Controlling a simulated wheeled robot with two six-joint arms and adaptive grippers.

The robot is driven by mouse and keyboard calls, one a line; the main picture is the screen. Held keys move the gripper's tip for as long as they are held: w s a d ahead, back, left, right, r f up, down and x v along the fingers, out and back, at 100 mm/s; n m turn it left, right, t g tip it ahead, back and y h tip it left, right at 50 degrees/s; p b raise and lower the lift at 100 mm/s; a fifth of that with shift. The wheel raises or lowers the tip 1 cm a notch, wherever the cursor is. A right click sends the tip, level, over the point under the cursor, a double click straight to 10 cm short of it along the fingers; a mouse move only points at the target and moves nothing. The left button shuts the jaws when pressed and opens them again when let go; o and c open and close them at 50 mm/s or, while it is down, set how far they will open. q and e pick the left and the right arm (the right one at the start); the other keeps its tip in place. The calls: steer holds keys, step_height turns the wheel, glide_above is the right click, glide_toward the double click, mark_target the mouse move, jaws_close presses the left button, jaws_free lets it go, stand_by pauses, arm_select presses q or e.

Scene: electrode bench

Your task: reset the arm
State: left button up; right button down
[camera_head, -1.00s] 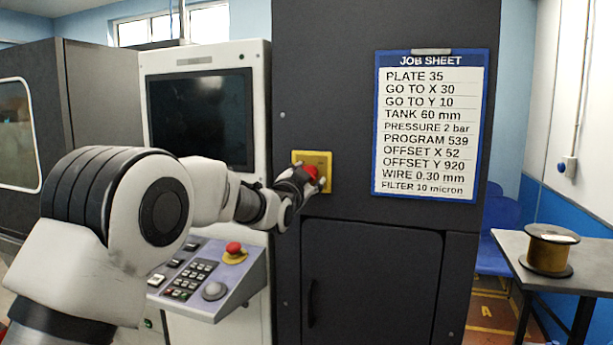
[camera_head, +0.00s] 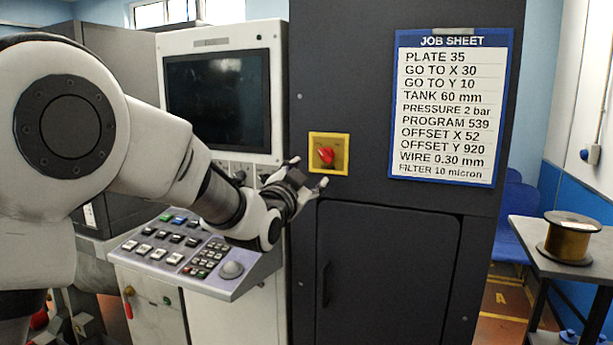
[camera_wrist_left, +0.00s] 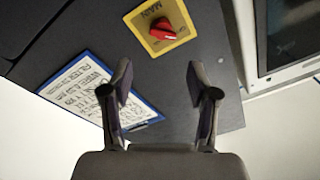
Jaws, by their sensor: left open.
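My left gripper (camera_head: 308,175) is open and empty, just below and left of the red rotary switch (camera_head: 326,156) on its yellow plate (camera_head: 342,140). The plate is on the dark cabinet front. In the left wrist view the open fingers (camera_wrist_left: 160,92) stand apart with nothing between them. The red switch (camera_wrist_left: 163,29) shows beyond the fingertips there, clear of both. My left arm comes in from the left, across the machine's front. My right gripper is not in view.
A dark screen (camera_head: 218,98) and a sloped keypad console (camera_head: 190,255) are beside and under my left arm. A job sheet (camera_head: 452,105) hangs on the cabinet (camera_head: 385,270). A wire spool (camera_head: 567,240) stands on a table at the right.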

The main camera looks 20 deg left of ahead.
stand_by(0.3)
arm_select(q)
step_height(320, 180, down, 37)
steer(key=s+g, duration=0.3)
steer(key=g, duration=0.4)
steer(key=s+a+f+n+g, duration=0.15)
steer(key=s+f+g, duration=0.35)
steer(key=s+f, duration=1.1)
steer(key=s+f+n+g, duration=0.3)
steer(key=s+f, duration=0.1)
steer(key=s, duration=0.8)
steer(key=s+f+n+g, duration=0.3)
steer(key=s+f+g, duration=0.1)
steer(key=s, duration=0.8)
steer(key=shift+s+f, duration=0.3)
steer(key=shift+s, duration=0.1)
